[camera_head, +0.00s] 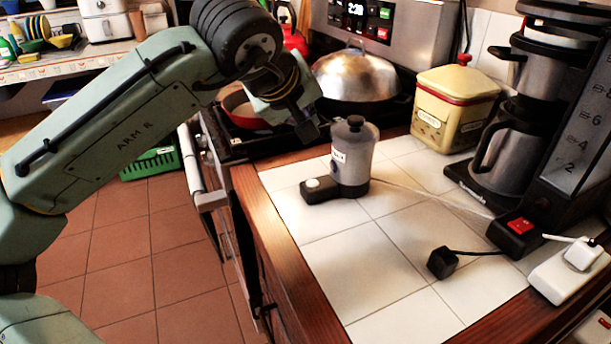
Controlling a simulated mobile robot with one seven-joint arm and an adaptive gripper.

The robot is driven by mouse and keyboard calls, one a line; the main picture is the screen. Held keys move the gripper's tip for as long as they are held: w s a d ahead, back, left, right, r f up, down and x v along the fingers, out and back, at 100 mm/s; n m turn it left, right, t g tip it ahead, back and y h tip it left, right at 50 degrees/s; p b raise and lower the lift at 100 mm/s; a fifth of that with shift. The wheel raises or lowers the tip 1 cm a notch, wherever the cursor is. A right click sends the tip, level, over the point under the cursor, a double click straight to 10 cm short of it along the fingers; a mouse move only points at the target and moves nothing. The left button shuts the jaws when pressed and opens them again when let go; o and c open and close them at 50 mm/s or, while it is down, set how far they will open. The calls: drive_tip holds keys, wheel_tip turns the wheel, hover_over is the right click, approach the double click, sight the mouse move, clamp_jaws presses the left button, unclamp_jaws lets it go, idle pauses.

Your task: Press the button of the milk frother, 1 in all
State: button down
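The milk frother (353,158) stands upright on the white tiled counter, a grey jug with a dark lid knob on a black base. A round white button (313,184) shows on the front left part of that base. My gripper (308,134) hangs from the arm to the upper left of the frother, pointing down, above and behind the button in the picture. It appears apart from the frother. Its fingers are dark and small here, so I cannot tell whether they are open or shut.
A cream tin (455,105) and a coffee maker (510,140) stand right of the frother. A black plug (442,262) and a white power strip (565,272) lie nearer. The stove holds a domed metal lid (356,75) and a red pan (243,112).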

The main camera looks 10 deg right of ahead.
sight(308, 182)
drive_tip(key=shift+s, duration=0.1)
wheel_tip(308, 182, down, 9)
drive_tip(key=b, duration=0.7)
drive_tip(key=shift+r, duration=0.15)
idle(1.3)
drive_tip(key=shift+f+b, duration=0.3)
drive_tip(key=shift+f, duration=0.15)
drive_tip(key=shift+f, duration=0.35)
idle(0.4)
idle(0.3)
drive_tip(key=shift+r+p, duration=0.45)
drive_tip(key=shift+r, duration=0.35)
